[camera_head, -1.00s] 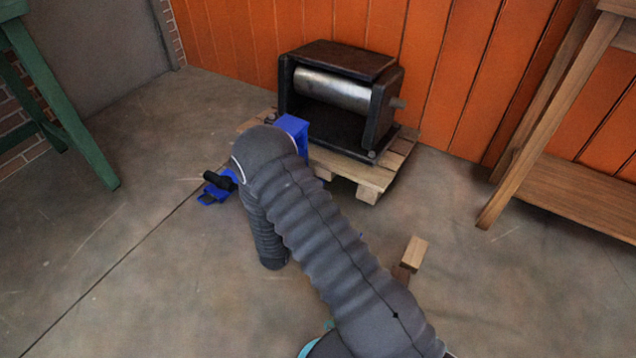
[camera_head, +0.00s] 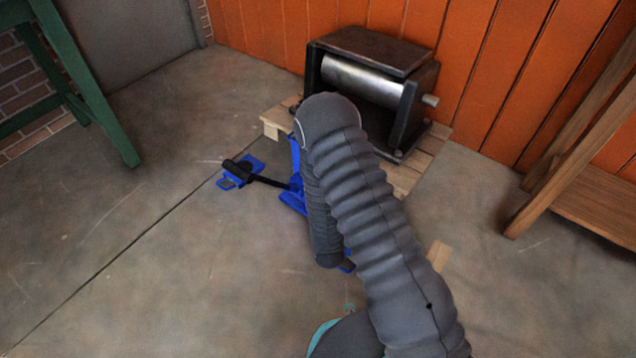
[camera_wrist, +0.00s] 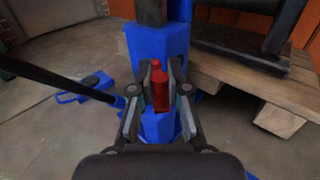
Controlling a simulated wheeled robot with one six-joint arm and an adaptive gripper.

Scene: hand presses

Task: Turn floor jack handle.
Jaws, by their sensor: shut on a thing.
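The floor jack (camera_head: 293,202) is blue and stands in front of the pallet; my arm hides much of it in the head view. In the wrist view its blue upright body (camera_wrist: 155,47) fills the upper middle. A small red handle piece (camera_wrist: 160,90) stands out in front of that body. My gripper (camera_wrist: 161,70) has one finger on each side of the red piece and is shut on it. A long black bar (camera_wrist: 55,79) runs left from the jack. In the head view the gripper is hidden behind my arm.
A black roller press (camera_head: 370,85) stands on a wooden pallet (camera_head: 408,176) close behind the jack. A blue foot piece (camera_head: 228,182) lies at the bar's left end. A green table frame (camera_head: 95,90) is at left, a wooden bench (camera_head: 560,160) at right. Floor at left is clear.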

